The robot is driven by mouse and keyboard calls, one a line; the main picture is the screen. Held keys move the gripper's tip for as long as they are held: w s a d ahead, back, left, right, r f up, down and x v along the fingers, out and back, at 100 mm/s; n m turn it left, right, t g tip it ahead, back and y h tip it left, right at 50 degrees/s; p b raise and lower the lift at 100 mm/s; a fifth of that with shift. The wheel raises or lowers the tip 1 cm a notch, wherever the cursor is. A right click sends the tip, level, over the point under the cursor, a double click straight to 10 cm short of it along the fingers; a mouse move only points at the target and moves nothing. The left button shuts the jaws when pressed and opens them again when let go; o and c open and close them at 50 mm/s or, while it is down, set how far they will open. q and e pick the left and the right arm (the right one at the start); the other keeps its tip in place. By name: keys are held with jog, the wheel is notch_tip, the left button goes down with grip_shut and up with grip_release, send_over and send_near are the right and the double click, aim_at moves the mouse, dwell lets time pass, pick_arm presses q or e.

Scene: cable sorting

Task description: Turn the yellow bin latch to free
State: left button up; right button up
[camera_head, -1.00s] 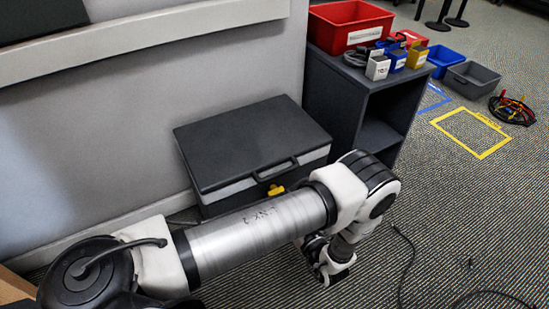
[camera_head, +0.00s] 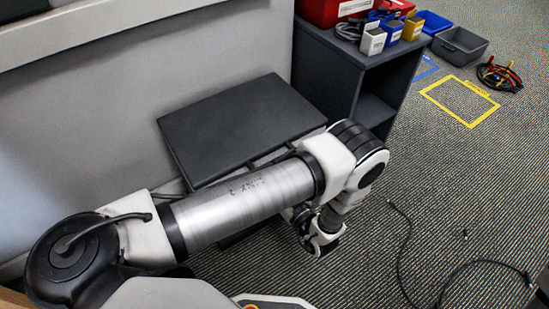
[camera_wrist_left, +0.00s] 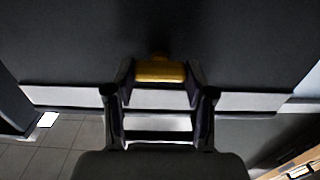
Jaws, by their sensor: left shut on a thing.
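The yellow latch (camera_wrist_left: 160,73) is on the front of a dark-lidded bin (camera_head: 235,120), which stands on the floor against the wall. In the wrist view the latch lies between the fingertips of my left gripper (camera_wrist_left: 158,84), which is shut on it. A pale band (camera_wrist_left: 70,97) of the bin front runs on both sides. In the head view my left arm crosses in front of the bin and hides the latch and most of its front. My right gripper is not in view.
A dark shelf unit (camera_head: 335,75) stands right of the bin, with a red bin (camera_head: 335,10) and small holders on top. Blue (camera_head: 432,22) and grey (camera_head: 460,45) bins stand beyond it. Loose cable (camera_head: 405,255) lies on the carpet at right. A yellow floor outline (camera_head: 478,120) is empty.

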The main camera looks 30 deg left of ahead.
pick_arm(q)
jog(key=shift+s+a+f+n+p, duration=0.1)
jog(key=shift+n+p, duration=2.75)
jog(key=shift+n, duration=1.6)
jog(key=shift+s+a+f+n+p, duration=0.1)
jog(key=shift+n+p, duration=2.7)
jog(key=shift+n, duration=1.65)
jog(key=o, duration=1.2)
jog(key=shift+c, duration=0.2)
jog(key=shift+d, duration=0.1)
